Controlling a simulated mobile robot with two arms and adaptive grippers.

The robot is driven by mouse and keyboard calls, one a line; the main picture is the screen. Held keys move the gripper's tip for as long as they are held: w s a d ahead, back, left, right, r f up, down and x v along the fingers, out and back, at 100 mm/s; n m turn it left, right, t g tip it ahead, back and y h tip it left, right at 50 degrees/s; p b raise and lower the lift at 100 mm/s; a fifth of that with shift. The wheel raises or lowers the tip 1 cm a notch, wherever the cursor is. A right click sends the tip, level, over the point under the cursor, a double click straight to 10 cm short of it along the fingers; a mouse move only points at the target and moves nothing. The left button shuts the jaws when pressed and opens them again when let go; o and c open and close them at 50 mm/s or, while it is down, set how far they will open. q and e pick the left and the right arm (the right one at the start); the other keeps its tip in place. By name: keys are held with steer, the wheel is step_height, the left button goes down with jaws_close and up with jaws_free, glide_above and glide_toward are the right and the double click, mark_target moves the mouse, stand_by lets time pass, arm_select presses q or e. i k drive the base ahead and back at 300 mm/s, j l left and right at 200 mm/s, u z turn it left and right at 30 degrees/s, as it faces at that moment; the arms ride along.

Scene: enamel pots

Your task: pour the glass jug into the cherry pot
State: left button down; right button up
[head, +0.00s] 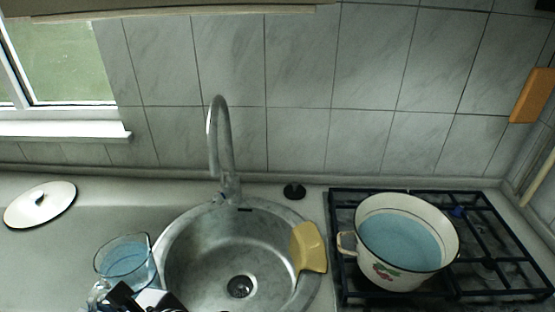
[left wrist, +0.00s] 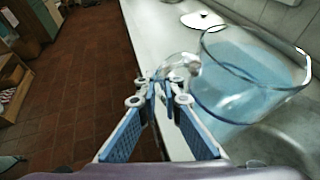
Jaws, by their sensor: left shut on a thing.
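The glass jug (head: 124,258) is clear with blue liquid in it and is at the left edge of the sink in the head view. It also fills the upper right of the left wrist view (left wrist: 245,75). My left gripper (left wrist: 165,90) is shut on the jug's glass handle (left wrist: 178,68); in the head view only part of it (head: 135,300) shows at the bottom edge. The cherry pot (head: 400,245) is cream enamel with a cherry picture and stands upright on the stove, its open inside pale blue. My right gripper is not in view.
The round metal sink (head: 200,265) with a tall faucet (head: 214,150) lies between jug and pot. A yellow cloth or sponge (head: 309,248) is on its right rim. A white lid (head: 40,205) lies on the left counter. A black stopper (head: 294,191) is behind the sink.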

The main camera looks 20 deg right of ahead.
mark_target(404, 241)
steer(key=k+l, duration=0.15)
steer(key=k, duration=0.85)
steer(key=z, duration=1.8)
